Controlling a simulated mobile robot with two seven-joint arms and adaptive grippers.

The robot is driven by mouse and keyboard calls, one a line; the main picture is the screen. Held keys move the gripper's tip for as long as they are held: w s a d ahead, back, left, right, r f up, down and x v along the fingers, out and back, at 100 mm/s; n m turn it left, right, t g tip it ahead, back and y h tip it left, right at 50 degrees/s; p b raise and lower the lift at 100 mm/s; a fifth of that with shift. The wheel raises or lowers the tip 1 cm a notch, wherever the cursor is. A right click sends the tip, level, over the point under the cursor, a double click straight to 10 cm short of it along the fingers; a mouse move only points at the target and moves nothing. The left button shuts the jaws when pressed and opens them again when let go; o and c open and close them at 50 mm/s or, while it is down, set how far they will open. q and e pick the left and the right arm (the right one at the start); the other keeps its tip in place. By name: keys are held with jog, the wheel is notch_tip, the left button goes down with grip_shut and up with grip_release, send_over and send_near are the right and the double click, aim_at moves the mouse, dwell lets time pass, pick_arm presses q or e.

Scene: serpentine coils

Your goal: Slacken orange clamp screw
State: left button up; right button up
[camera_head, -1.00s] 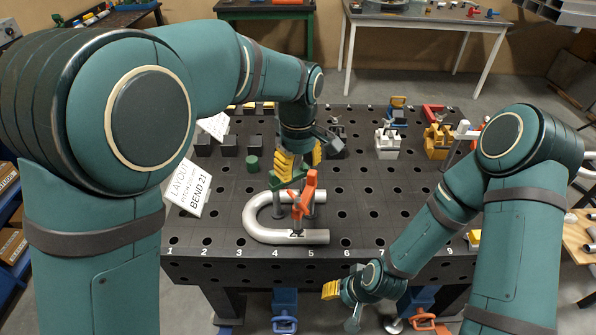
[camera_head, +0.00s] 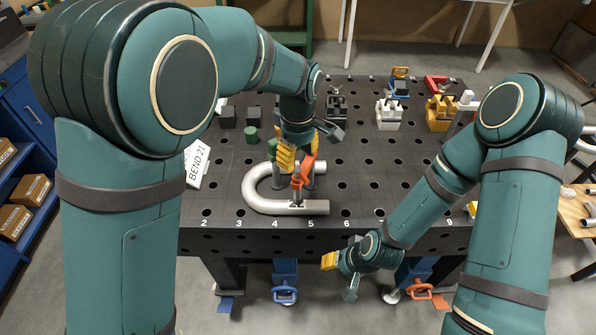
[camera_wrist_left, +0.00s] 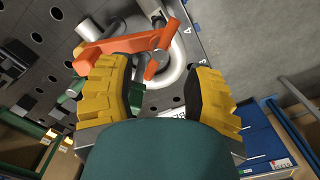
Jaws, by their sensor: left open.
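The orange clamp (camera_head: 306,165) stands over a U-bent steel pipe (camera_head: 262,201) on the black perforated table. Its upper part is partly hidden by my left gripper (camera_head: 296,152) in the head view. My left gripper is open, pointing down close above the clamp. In the left wrist view, the orange clamp's arm and handle (camera_wrist_left: 150,48) show just beyond and between the yellow fingers (camera_wrist_left: 157,78); I see no closed grip on it. A green clamp (camera_head: 273,149) stands just behind. My right gripper (camera_head: 332,262) hangs low in front of the table; its opening is unclear.
The "BEND 21" sign (camera_head: 197,165) stands left of the pipe. Dark blocks and a green cylinder (camera_head: 251,134) stand behind it. White (camera_head: 389,113) and yellow (camera_head: 440,113) fixtures stand at the back right. The table right of the pipe is mostly clear.

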aim_at(298, 170)
pick_arm(q)
notch_tip(298, 170, down, 6)
jog(key=shift+r, duration=0.15)
jog(key=shift+o, duration=0.2)
